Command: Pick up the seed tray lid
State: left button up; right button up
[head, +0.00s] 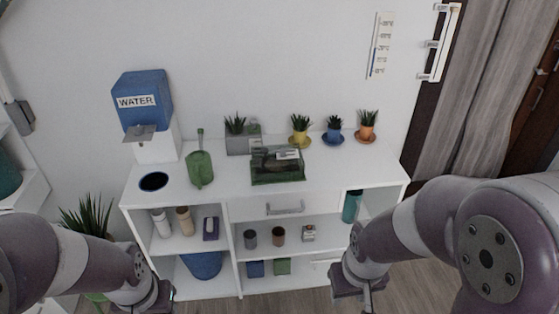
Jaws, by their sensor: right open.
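The seed tray (278,181) is a dark green box in the middle of the white desk top. A clear, dark-tinted lid (268,155) appears to cover it, with a small pale label near its top; the exact seam between lid and tray is hard to see. My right gripper (356,302) is open and empty at the bottom edge of the view, in front of the desk and well away from the lid. My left gripper (158,303) is at the bottom left, also away from the lid; its fingers are partly cut off.
A green watering can (200,168) and a blue water dispenser (145,100) stand left of the tray. A grey planter (242,141) and several small potted plants (299,130) line the back. Shelves below hold cans and a blue bucket (203,265). The desk's front right top is clear.

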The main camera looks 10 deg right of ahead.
aim_at(268, 166)
jog(key=i+l+z, duration=0.15)
jog(key=i+z, duration=0.2)
jog(key=i, duration=0.2)
jog(key=i+z, duration=0.35)
jog(key=i, duration=0.2)
jog(key=i+j+z, duration=0.2)
jog(key=i+z, duration=0.15)
jog(key=i, duration=0.2)
